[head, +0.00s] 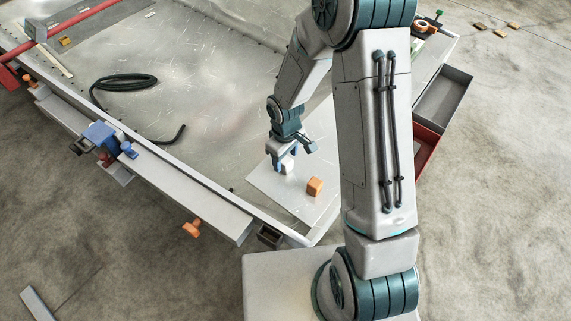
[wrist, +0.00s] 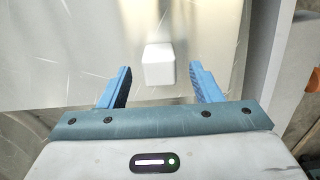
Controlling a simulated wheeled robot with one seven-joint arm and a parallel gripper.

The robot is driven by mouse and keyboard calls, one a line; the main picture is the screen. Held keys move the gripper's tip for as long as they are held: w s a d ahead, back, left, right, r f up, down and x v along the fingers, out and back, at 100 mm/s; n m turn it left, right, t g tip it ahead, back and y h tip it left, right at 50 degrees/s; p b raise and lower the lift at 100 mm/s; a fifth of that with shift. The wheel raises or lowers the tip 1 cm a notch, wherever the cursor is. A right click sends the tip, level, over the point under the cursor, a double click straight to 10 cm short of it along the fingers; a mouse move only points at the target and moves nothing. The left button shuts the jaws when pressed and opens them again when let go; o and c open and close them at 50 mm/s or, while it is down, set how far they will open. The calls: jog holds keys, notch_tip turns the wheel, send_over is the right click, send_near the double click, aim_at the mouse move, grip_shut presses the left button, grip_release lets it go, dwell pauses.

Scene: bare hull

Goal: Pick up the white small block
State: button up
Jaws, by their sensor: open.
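The white small block (wrist: 159,65) shows in the wrist view, standing on a light metal sheet (wrist: 60,60) just beyond and between my fingertips. My gripper (wrist: 162,88) is open, with one blue finger to the left of the block and one to the right, with gaps on both sides. In the head view the white block (head: 287,167) is partly hidden by my gripper (head: 283,163), which reaches down right over it. An orange block (head: 315,187) rests on the same sheet, to the right and nearer.
A dark coiled hose (head: 125,83) lies on the metal floor at left. A blue clamp (head: 100,134) sits on the near edge beam (head: 185,177). A grey bin (head: 443,98) and a red bin (head: 427,146) stand at right. The panel left of my gripper is clear.

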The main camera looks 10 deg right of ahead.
notch_tip(320, 180, down, 2)
jog(key=shift+f, duration=0.1)
jog(key=c, duration=1.1)
jog(key=shift+o, duration=0.2)
jog(key=shift+r, duration=0.2)
